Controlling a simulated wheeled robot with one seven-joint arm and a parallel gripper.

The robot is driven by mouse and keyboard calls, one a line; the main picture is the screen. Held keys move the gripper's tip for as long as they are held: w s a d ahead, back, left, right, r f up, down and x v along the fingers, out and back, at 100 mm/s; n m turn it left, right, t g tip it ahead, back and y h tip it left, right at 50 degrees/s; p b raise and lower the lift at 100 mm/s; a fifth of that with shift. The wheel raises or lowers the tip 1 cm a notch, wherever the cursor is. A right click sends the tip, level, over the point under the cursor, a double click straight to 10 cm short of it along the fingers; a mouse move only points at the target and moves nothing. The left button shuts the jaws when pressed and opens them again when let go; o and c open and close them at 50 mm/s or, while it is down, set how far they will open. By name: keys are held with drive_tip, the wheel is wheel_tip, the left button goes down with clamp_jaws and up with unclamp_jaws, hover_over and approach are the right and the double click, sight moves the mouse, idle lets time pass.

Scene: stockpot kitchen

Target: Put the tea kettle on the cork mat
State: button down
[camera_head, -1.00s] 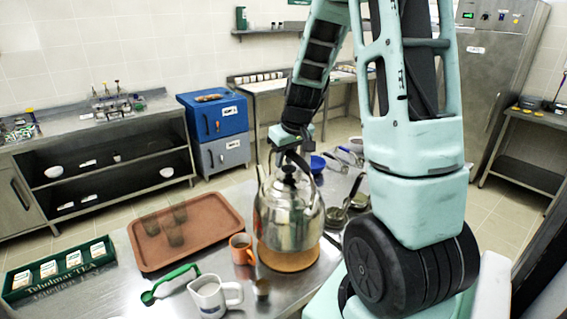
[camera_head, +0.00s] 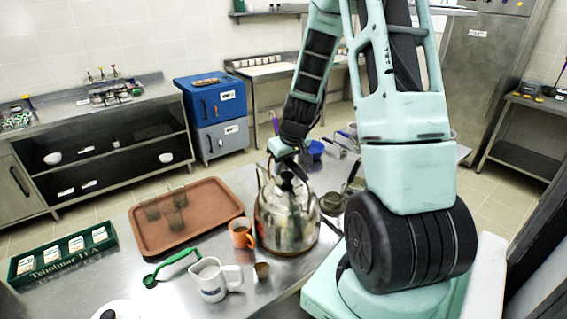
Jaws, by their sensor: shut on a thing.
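The shiny steel tea kettle (camera_head: 288,222) is upright over the steel counter, right of the orange mug. My gripper (camera_head: 288,177) is shut on the kettle's top handle, with the arm reaching down from above; its fingertips are small and partly hidden. The cork mat is not visible now; the kettle's body covers the spot where it lay. I cannot tell whether the kettle's base touches the mat or hangs just above it.
The orange mug (camera_head: 242,232) stands close to the kettle's left side. A white pitcher (camera_head: 213,280), a small brown cup (camera_head: 262,271) and a green scoop (camera_head: 172,267) are in front. A brown tray (camera_head: 183,237) with glasses lies left. Pans (camera_head: 333,202) lie behind right.

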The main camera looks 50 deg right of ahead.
drive_tip(key=c, duration=1.3)
unclamp_jaws()
drive_tip(key=shift+f, duration=0.1)
drive_tip(key=shift+o, duration=0.2)
